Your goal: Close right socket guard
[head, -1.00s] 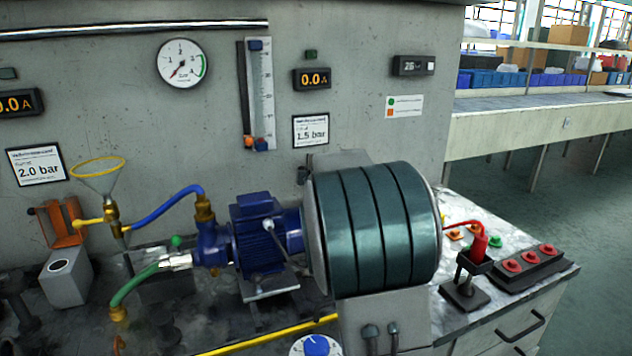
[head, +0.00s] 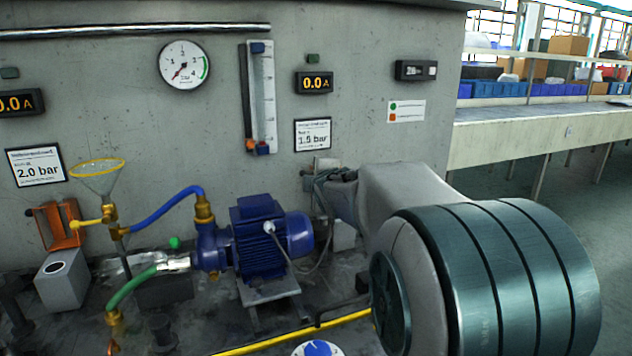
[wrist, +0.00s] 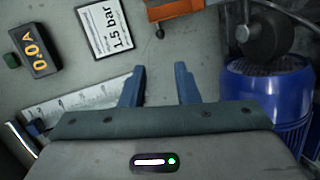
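The right socket guard appears to be the orange part (wrist: 174,9) at the top edge of the wrist view, cut off by the frame; its exact pose is unclear. In the head view the arm hides that area, and only part of a pale box (head: 345,237) shows beneath the wrist. My gripper (wrist: 158,75) has its two blue fingers apart with nothing between them. It is near the wall, left of the blue motor in the wrist view (wrist: 262,100), and apart from the orange part. Its fingers cannot be made out in the head view.
Another orange guard (head: 61,226) stands raised behind a grey socket box (head: 62,280) at the left. The pump motor (head: 262,238), blue hose (head: 165,207) and yellow funnel (head: 97,176) crowd the bench. A yellow pipe (head: 300,333) runs along the front.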

